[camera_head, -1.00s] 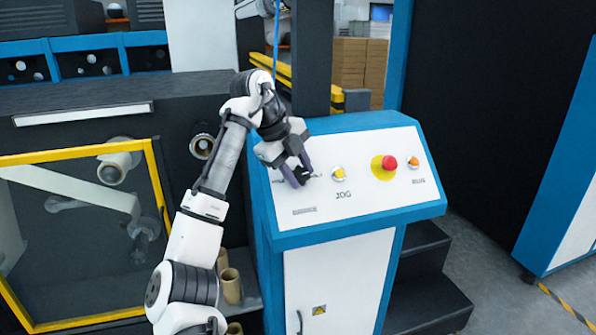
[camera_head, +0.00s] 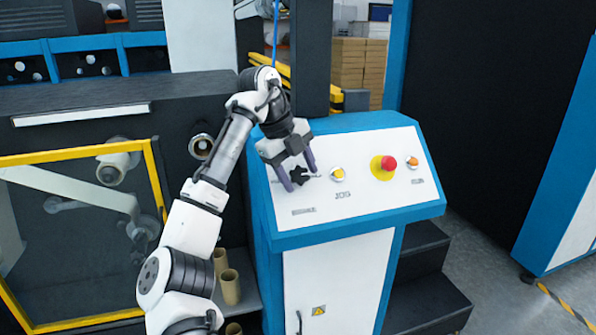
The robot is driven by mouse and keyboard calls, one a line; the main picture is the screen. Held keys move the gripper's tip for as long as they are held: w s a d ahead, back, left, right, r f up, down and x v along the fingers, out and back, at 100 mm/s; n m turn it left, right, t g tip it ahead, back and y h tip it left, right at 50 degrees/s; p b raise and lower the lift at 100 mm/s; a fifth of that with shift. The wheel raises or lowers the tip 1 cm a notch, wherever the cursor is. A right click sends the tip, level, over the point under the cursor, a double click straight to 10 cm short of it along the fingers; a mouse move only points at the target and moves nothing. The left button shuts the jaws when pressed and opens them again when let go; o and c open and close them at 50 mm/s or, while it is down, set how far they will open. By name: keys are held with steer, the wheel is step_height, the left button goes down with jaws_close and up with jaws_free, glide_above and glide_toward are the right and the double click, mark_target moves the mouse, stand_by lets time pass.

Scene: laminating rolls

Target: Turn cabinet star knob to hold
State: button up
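The black star knob (camera_head: 298,174) sits at the left of the white sloped panel (camera_head: 345,205) on the blue and white cabinet. My gripper (camera_head: 300,178) is at the knob with its two purple fingers spread, one on the left and one on the right of it. A gap shows between the fingers and the knob, so the gripper looks open. Small label marks beside the knob are too small to read, and the knob's exact pointing direction cannot be told.
Right of the knob are a yellow button (camera_head: 337,174) above the label JOG, a red emergency button (camera_head: 389,163) on a yellow disc, and an orange button (camera_head: 412,162). A yellow-framed machine door (camera_head: 155,185) stands left. Black steps (camera_head: 425,270) are right of the cabinet.

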steer(key=shift+r, duration=0.1)
steer(key=v, duration=1.3)
steer(key=shift+a+r, duration=0.2)
steer(key=shift+r, duration=0.15)
steer(key=shift+s, duration=0.1)
